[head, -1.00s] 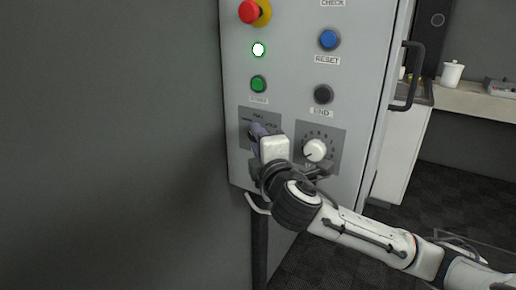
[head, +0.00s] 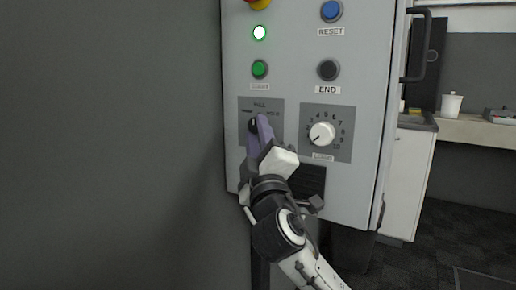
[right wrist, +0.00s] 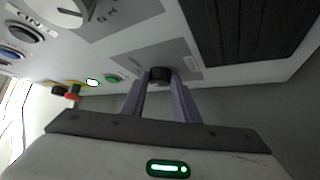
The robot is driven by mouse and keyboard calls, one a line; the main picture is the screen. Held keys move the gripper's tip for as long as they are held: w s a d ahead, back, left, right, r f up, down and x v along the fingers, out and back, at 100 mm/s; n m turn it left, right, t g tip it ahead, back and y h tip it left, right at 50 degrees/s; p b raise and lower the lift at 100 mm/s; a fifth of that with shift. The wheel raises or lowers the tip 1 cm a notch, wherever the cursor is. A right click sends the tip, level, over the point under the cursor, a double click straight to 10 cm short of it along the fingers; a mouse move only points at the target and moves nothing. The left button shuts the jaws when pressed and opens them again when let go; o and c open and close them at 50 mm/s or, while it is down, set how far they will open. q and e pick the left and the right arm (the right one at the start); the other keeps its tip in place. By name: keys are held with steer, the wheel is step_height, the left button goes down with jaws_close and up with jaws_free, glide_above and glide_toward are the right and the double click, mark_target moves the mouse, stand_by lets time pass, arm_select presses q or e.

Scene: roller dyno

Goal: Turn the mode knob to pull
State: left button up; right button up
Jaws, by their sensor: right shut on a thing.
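The mode knob (head: 252,124) is a small dark knob on a grey plate (head: 275,106) on the left of the cabinet front. The plate has "PULL" printed at its top and other small labels beside it. My right gripper (head: 258,125) reaches it from below, its purple fingers largely covering the knob. In the right wrist view the black knob (right wrist: 160,74) sits between the two fingertips (right wrist: 160,82), and the gripper is shut on it. The knob's pointer is hidden, so I cannot tell its setting. My left gripper is not in view.
A white numbered dial (head: 321,134) is just right of the knob plate. Above are a green button (head: 260,69), a lit white lamp (head: 259,32), a black END button (head: 328,70) and a blue RESET button (head: 331,11). A dark vent (head: 312,180) lies below the dial.

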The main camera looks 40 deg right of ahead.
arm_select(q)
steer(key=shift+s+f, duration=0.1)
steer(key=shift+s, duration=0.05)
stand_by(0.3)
arm_select(e)
steer(key=o, duration=1.1)
steer(key=shift+s+a+f, duration=0.15)
steer(key=shift+s+f, duration=0.05)
arm_select(q)
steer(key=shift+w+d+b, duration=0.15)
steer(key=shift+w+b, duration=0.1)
steer(key=shift+b, duration=0.3)
arm_select(e)
steer(key=v, duration=0.9)
steer(key=shift+s+a+f, duration=0.1)
steer(key=shift+s, duration=0.2)
